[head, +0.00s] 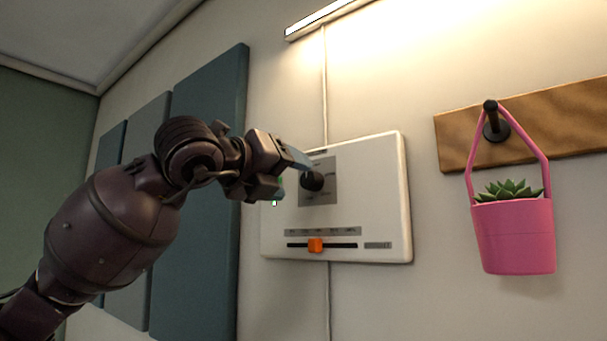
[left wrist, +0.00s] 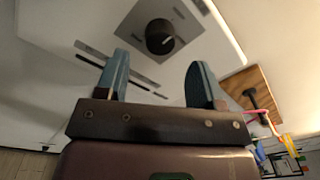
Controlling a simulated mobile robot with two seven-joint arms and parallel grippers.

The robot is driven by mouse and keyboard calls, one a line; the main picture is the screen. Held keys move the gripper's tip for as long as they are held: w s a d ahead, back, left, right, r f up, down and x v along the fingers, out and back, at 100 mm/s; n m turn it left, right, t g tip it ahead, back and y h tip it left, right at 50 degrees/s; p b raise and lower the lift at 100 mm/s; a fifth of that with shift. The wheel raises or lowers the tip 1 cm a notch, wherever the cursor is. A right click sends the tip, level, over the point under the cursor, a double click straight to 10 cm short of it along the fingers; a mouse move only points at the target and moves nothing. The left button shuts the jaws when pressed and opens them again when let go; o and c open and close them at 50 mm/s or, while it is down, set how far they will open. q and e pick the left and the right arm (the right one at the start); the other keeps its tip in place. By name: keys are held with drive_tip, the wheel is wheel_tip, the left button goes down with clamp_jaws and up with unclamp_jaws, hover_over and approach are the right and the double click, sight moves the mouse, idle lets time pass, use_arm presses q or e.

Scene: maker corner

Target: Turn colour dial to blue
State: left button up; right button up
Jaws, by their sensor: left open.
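The colour dial is a round black knob (head: 312,181) on a grey square plate (head: 330,165), set in a white wall panel (head: 385,190). In the left wrist view the knob (left wrist: 160,38) is ahead of the fingertips, roughly centred between them. My left gripper (head: 297,174) is in front of the panel, close to the knob; its blue-grey fingers (left wrist: 160,62) are spread with nothing between them. No contact with the knob is clear. The gripper hides part of the panel's left side. The knob's colour setting is too small to read. My right gripper is out of view.
Below the dial, an orange slider (head: 316,245) sits in a black slot on the panel. A pink hanging pot (head: 513,238) with a succulent hangs from a peg on a wooden board (head: 570,120) at right. Blue wall panels (head: 205,150) stand behind my arm.

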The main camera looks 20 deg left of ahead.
sight(307, 181)
use_arm(q)
drive_tip(key=p+x, duration=0.1)
drive_tip(key=x, duration=0.3)
drive_tip(key=shift+w+d, duration=0.1)
drive_tip(key=shift+w, duration=0.1)
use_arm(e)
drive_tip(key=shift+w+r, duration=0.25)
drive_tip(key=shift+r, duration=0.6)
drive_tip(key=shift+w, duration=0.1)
